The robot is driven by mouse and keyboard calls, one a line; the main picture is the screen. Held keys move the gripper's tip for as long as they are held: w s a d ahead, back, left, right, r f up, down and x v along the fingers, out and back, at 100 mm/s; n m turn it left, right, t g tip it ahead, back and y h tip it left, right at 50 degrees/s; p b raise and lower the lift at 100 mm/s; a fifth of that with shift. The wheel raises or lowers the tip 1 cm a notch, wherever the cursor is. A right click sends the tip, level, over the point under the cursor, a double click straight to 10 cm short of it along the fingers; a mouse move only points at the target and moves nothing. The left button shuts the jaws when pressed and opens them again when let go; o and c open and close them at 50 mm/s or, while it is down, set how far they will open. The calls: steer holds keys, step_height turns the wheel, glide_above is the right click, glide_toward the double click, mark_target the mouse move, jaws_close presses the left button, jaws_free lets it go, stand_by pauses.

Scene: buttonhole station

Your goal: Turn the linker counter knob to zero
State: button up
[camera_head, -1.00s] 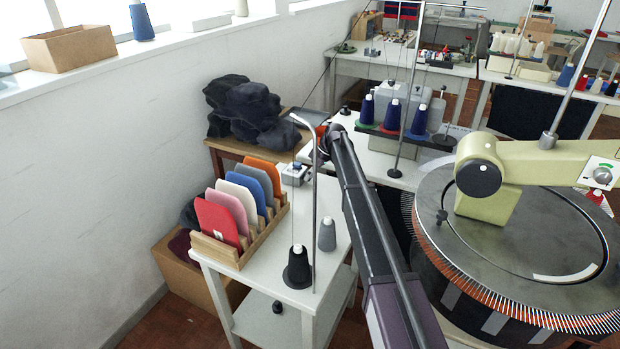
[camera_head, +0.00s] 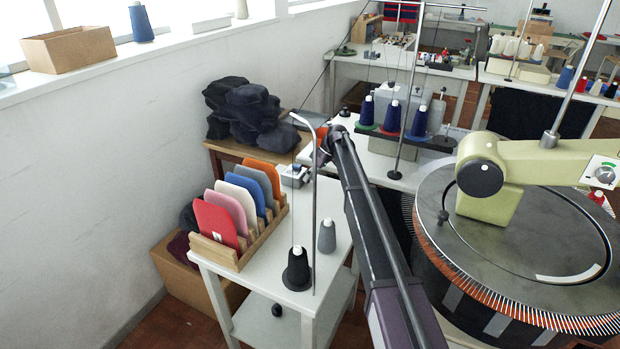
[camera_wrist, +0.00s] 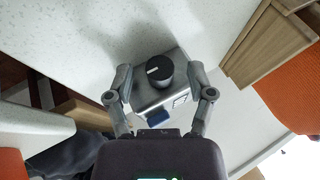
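A small grey metal box (camera_wrist: 180,92) with a round black knob (camera_wrist: 165,69) stands on a white speckled tabletop. The knob's white pointer line is toward the picture's left. My gripper (camera_wrist: 160,71) is open in the wrist view, one finger on each side of the knob, with visible gaps. I cannot tell its exact height above the knob. The box shows in the head view (camera_head: 291,175) on the small white table, just left of my gripper (camera_head: 318,158), whose fingers are hard to make out behind a curved metal pole.
Sloping coloured panels in a wooden rack (camera_head: 262,240), a black yarn cone (camera_head: 298,270) and a grey cone (camera_head: 327,237) share the white table (camera_head: 325,275). Dark fabric (camera_head: 240,108) is piled behind.

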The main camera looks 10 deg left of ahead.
steer(key=shift+s, duration=0.1)
stand_by(0.4)
steer(key=shift+s+r+t+h+p, duration=0.15)
steer(key=shift+t+h+p, duration=0.15)
steer(key=shift+t+p, duration=0.45)
steer(key=t, duration=0.1)
steer(key=t+h, duration=0.1)
steer(key=n+t, duration=0.1)
steer(key=shift+s+a+t, duration=0.1)
steer(key=shift+s+t, duration=0.15)
steer(key=shift+t, duration=0.1)
steer(key=shift+w+r+p, duration=0.1)
steer(key=shift+r+p, duration=0.45)
steer(key=shift+p, duration=0.3)
steer(key=p+v, duration=1.1)
steer(key=v, duration=0.1)
steer(key=shift+r, duration=0.3)
